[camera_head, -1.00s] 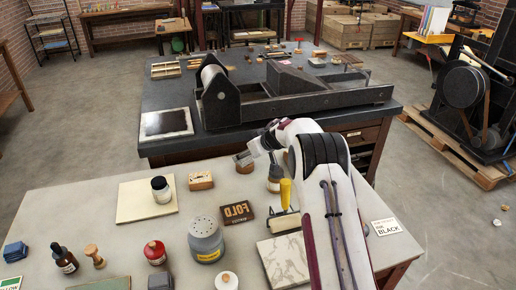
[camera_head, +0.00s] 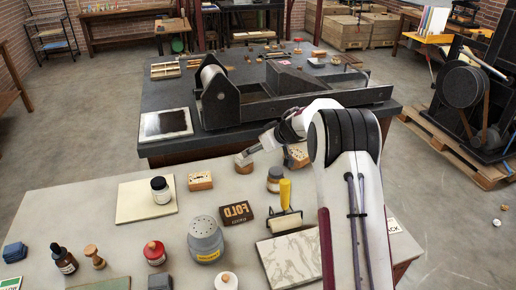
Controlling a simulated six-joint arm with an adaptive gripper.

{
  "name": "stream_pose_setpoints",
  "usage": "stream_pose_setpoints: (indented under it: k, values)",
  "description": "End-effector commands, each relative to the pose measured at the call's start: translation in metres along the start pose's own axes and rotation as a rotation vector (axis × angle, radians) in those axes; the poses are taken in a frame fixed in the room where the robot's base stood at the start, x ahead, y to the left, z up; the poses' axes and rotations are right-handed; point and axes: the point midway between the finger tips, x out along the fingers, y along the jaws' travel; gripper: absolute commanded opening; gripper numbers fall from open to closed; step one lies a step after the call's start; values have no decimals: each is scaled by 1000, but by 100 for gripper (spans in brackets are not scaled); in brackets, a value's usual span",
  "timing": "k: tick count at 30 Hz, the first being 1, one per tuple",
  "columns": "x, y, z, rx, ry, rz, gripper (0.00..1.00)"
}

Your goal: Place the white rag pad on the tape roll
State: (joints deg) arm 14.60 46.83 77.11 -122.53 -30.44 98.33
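A brown round piece (camera_head: 243,167), which looks like the tape roll, sits near the far edge of the light table. My gripper (camera_head: 243,157) is right at its top, pointing down and left. The fingers are small and greyish here, so I cannot tell whether they are open or shut or hold something. A white round piece with a tan knob (camera_head: 226,282) stands at the near edge; it may be the white rag pad, but I cannot be sure. My arm hides part of the table's right side.
A grey shaker can (camera_head: 205,241) and marbled slab (camera_head: 290,262) are closer. A dark press table (camera_head: 290,112) lies behind.

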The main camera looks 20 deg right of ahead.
Motion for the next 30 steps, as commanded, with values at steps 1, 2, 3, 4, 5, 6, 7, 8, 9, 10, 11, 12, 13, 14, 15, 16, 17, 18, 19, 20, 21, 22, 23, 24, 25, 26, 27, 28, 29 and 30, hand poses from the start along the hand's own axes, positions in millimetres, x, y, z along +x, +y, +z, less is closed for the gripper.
stream_pose_setpoints:
  k: [1, 2, 3, 4, 5, 6, 7, 8, 9, 10, 11, 12, 13, 14, 15, 16, 17, 18, 19, 20, 21, 22, 23, 24, 25, 26, 27, 28, 29, 30]
  values:
    - [-1, 0, 0, 0, 0, 0, 59]
    - [-2, 0, 0, 0, 0, 0, 59]
    - [-2, 0, 0, 0, 0, 0, 59]
    - [-2, 0, 0, 0, 0, 0, 59]
    - [-2, 0, 0, 0, 0, 0, 59]
    - [-2, 0, 0, 0, 1, 0, 59]
    - [-2, 0, 0, 0, 0, 0, 59]
    - [-2, 0, 0, 0, 0, 0, 59]
    - [-2, 0, 0, 0, 1, 0, 59]
    - [-2, 0, 0, 0, 1, 0, 59]
    - [-2, 0, 0, 0, 1, 0, 59]
    - [-2, 0, 0, 0, 1, 0, 59]
    - [-2, 0, 0, 0, 1, 0, 59]
    - [-2, 0, 0, 0, 1, 0, 59]
    - [-2, 0, 0, 0, 1, 0, 59]
    - [-2, 0, 0, 0, 1, 0, 59]
    - [-2, 0, 0, 0, 1, 0, 59]
    - [-2, 0, 0, 0, 1, 0, 59]
    - [-2, 0, 0, 0, 1, 0, 59]
    - [-2, 0, 0, 0, 1, 0, 59]
    - [-2, 0, 0, 0, 1, 0, 59]
    - [-2, 0, -1, 0, 1, 1, 59]
    - [-2, 0, -1, 0, 2, 1, 59]
    - [-4, 0, -3, 0, 5, 4, 59]
    - [-5, 0, -4, -1, 8, 6, 59]
    - [-6, 0, -6, -1, 13, 9, 59]
    - [-9, 0, -10, -2, 20, 15, 59]
    - [-12, 0, -13, -3, 26, 20, 59]
    - [-14, 0, -16, -5, 33, 26, 59]
    - [-19, 0, -23, -5, 47, 37, 59]
